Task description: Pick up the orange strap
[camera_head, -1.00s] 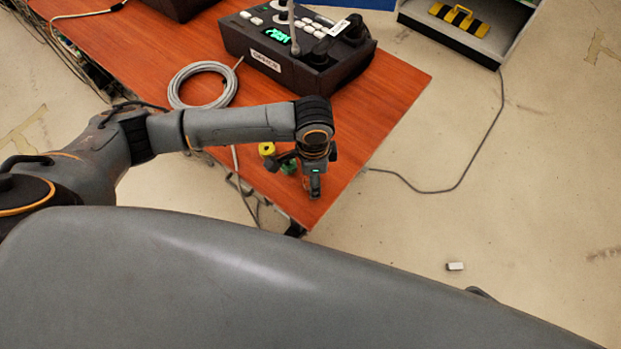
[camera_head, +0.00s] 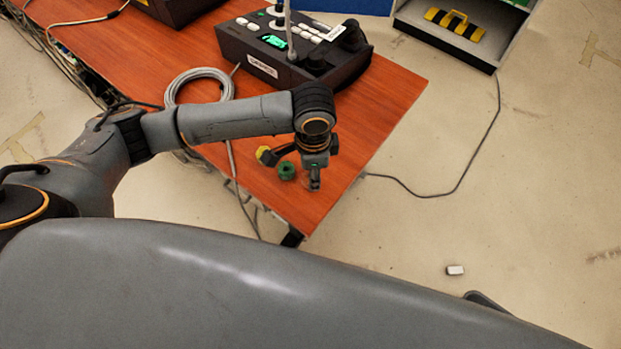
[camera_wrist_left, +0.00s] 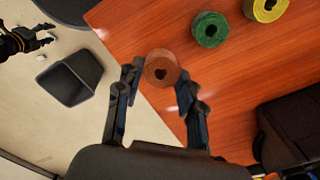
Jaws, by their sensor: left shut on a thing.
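The orange strap is a small brownish-orange roll (camera_wrist_left: 161,68) with a dark centre hole, seen in the left wrist view. My left gripper (camera_wrist_left: 158,80) has a finger on either side of it and is shut on it. In the head view my left gripper (camera_head: 314,183) is over the near corner of the red-brown table, and the roll barely shows against it. I cannot tell whether the roll touches the table. My right gripper (camera_wrist_left: 49,34) shows at the left edge of the left wrist view, its fingers apart and empty.
A green roll (camera_head: 287,170) and a yellow roll (camera_head: 263,154) lie on the table (camera_head: 372,130) left of my left gripper. A dark paging console (camera_head: 290,60) and a coiled grey cable (camera_head: 180,82) are farther back. A small white block (camera_head: 455,270) lies on the floor.

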